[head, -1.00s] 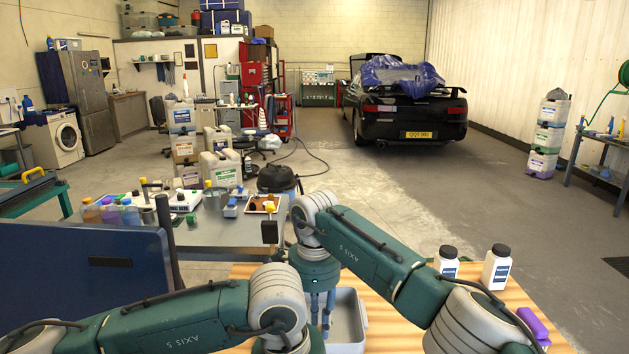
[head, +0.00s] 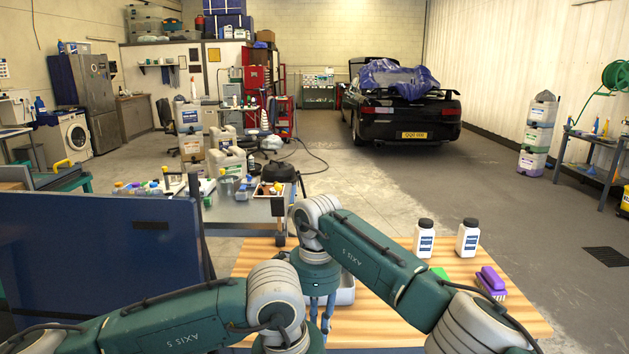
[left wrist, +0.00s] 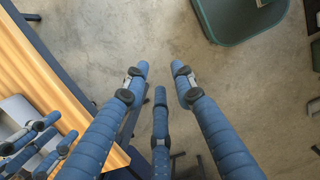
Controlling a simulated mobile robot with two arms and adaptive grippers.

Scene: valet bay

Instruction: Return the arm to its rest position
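My left arm comes in from the lower left of the head view, with its gripper out of sight below the wrist. In the left wrist view my left gripper (left wrist: 160,76) has its blue fingers spread apart, with nothing between them, above bare concrete floor. My right gripper (head: 321,308) points down over the wooden table (head: 385,325), in front of a grey tray (head: 346,291). Its spread fingers also show at the left of the left wrist view (left wrist: 36,143), beside the table edge and apart from my left gripper. I see nothing held in it.
A cluttered grey bench (head: 240,212) and a dark blue panel (head: 100,255) are at left. The floor right of the table is open.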

